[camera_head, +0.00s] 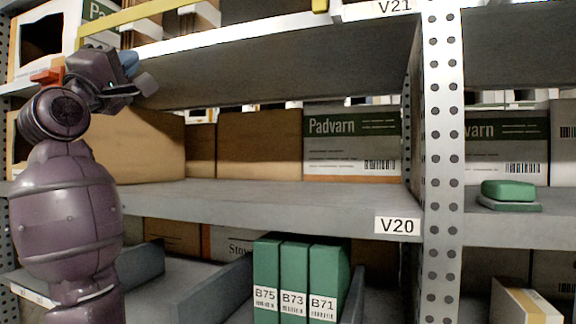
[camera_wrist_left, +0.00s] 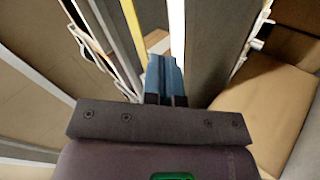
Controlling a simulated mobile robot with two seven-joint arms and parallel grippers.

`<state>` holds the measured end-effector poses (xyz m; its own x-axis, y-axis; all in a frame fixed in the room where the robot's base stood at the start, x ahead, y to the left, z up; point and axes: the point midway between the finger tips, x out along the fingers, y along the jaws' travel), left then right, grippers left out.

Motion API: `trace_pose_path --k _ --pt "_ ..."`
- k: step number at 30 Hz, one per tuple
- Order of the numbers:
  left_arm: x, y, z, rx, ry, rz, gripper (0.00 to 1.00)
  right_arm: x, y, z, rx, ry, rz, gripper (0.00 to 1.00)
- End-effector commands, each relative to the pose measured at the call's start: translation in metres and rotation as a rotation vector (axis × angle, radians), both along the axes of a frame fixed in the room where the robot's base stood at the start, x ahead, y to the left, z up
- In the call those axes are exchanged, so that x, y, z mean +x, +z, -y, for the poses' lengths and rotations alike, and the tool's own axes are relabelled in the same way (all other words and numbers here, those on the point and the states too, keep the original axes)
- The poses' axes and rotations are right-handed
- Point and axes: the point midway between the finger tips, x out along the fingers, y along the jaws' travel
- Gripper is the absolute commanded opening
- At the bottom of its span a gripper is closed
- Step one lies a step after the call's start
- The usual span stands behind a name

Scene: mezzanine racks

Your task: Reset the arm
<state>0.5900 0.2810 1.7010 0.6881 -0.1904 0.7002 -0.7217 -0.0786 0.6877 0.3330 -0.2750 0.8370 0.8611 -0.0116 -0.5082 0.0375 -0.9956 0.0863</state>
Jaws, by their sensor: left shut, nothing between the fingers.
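My left arm, purple, rises at the left of the head view and bends over at the top. My left gripper (camera_head: 131,63) is at the upper left, in front of the edge of the upper shelf (camera_head: 250,42). Its blue fingers are partly hidden by its own dark body. In the left wrist view the blue fingers of the gripper (camera_wrist_left: 164,72) are together, with nothing held between them. My right gripper is not in view.
Cardboard boxes (camera_head: 259,143) and a Padvarn box (camera_head: 352,140) stand on the V20 shelf (camera_head: 270,203); its front is bare. Green binders (camera_head: 294,270) stand below. A perforated white post (camera_head: 443,160) divides the bays. A green item (camera_head: 508,190) lies at right.

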Motion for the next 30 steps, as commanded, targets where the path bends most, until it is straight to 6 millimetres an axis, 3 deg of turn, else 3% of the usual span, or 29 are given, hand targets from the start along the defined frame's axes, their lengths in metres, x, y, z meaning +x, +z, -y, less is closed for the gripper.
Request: trace_pose_path --k 1,6,14,23,30 --pt "0.012 -0.028 0.000 0.042 0.037 -0.051 0.00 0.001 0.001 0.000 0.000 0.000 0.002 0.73" --pt "0.040 -0.116 0.002 0.197 0.149 -0.207 0.00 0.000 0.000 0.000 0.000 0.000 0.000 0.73" --pt "0.056 -0.251 0.001 0.439 0.274 -0.437 0.00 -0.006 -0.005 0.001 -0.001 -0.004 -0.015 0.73" --pt "0.035 -0.403 -0.004 0.730 0.344 -0.694 0.00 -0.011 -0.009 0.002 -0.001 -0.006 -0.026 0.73" --pt "-0.012 -0.518 -0.007 0.972 0.341 -0.894 0.00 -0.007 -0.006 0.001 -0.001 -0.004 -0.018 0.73"
